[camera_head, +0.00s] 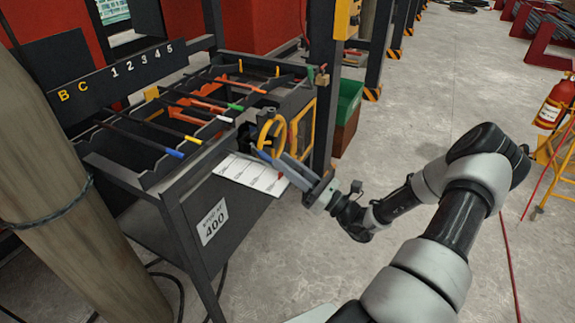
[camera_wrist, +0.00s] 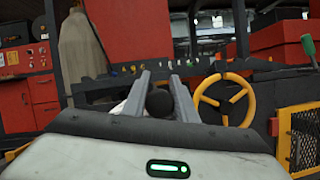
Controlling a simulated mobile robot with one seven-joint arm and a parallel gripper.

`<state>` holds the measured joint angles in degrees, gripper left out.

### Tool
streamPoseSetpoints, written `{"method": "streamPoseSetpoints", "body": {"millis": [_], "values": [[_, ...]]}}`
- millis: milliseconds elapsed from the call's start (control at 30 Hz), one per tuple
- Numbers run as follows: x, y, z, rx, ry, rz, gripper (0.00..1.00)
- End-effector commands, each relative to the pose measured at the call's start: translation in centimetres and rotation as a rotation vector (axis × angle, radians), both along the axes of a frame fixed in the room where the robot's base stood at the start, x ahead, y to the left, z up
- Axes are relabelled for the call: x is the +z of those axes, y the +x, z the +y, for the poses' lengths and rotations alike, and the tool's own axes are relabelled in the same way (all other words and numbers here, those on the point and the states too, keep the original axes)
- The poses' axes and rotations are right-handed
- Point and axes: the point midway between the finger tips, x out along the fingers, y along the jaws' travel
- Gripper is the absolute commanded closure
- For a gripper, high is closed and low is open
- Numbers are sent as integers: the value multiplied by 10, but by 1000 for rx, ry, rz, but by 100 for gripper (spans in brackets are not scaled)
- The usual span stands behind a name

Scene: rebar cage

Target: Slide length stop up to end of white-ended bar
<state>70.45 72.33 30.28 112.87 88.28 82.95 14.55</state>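The white-ended bar (camera_head: 224,119) lies in the dark slotted rack, between the yellow-ended bar (camera_head: 194,141) and the green-ended bar (camera_head: 235,106). My gripper (camera_head: 270,162) is at the rack's near right corner, by the yellow handwheel (camera_head: 271,133) and above a white sheet. In the wrist view, a round black knob (camera_wrist: 160,104) sits between my two grey fingers, which are apart and point toward the rack. Whether they press on the knob is unclear. I cannot make out for certain which part is the length stop; the knob may belong to it.
A blue-ended bar (camera_head: 174,154) and an orange-ended bar (camera_head: 258,90) share the rack. A thick brown post (camera_head: 65,200) stands at the left. A dark upright (camera_head: 325,90) and a yellow mesh guard (camera_head: 302,130) stand close right of the wheel.

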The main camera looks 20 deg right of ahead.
Motion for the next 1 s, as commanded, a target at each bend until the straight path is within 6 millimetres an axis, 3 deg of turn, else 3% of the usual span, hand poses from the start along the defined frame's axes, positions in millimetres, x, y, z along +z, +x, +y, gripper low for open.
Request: {"method": "streamPoseSetpoints", "body": {"millis": [100, 567, 600, 700, 1000], "values": [[0, 0, 0, 0, 0, 0, 100], [-1, -2, -2, 1, 0, 3, 100], [-1, -2, -2, 1, 0, 3, 73], [-1, -2, -2, 1, 0, 3, 56], [-1, -3, -2, 1, 1, 2, 56]]}}
